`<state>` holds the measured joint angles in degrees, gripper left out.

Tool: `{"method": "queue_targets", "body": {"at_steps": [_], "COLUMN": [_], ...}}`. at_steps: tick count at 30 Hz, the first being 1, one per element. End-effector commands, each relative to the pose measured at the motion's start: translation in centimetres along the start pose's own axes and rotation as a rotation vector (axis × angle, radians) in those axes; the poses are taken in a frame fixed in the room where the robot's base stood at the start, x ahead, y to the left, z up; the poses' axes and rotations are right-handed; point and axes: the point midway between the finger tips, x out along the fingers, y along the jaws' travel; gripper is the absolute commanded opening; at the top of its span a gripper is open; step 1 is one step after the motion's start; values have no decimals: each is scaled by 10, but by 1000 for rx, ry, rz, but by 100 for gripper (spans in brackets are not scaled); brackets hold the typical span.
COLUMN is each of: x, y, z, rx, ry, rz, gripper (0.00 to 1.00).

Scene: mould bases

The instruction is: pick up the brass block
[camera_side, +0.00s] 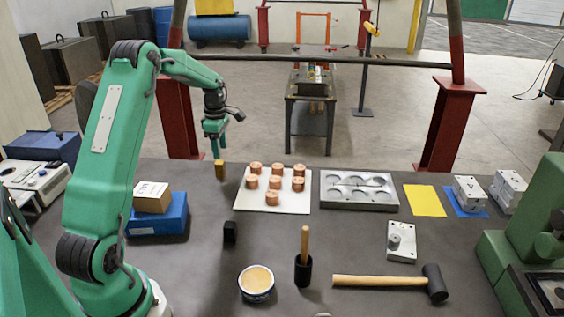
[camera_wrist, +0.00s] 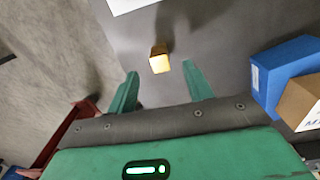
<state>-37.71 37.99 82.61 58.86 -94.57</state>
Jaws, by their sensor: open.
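The brass block (camera_side: 219,170) is a small upright golden block near the far edge of the dark table, left of the white board. It also shows in the wrist view (camera_wrist: 159,63), just beyond the fingertips and roughly centred between them. My gripper (camera_side: 216,153) is green, points down, and is above the block in the side view. Its two fingers are spread apart with nothing between them in the wrist view (camera_wrist: 160,78). The exact gap between the fingertips and the block is hard to tell.
A white board (camera_side: 240,203) with several copper pieces lies right of the block. A blue box (camera_side: 160,222) with a cardboard box (camera_side: 152,203) on it stands to the left. A small black block (camera_side: 230,232) stands nearer the front. The table is bare around the brass block.

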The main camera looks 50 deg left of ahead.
Motion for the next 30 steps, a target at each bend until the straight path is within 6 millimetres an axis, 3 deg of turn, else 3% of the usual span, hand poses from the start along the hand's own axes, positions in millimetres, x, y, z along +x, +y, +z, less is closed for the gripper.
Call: {"method": "queue_targets", "body": {"at_steps": [30], "x": [42], "y": [3], "z": [-7], "rx": [-44], "ry": [1], "rz": [-11], "gripper": [51]}}
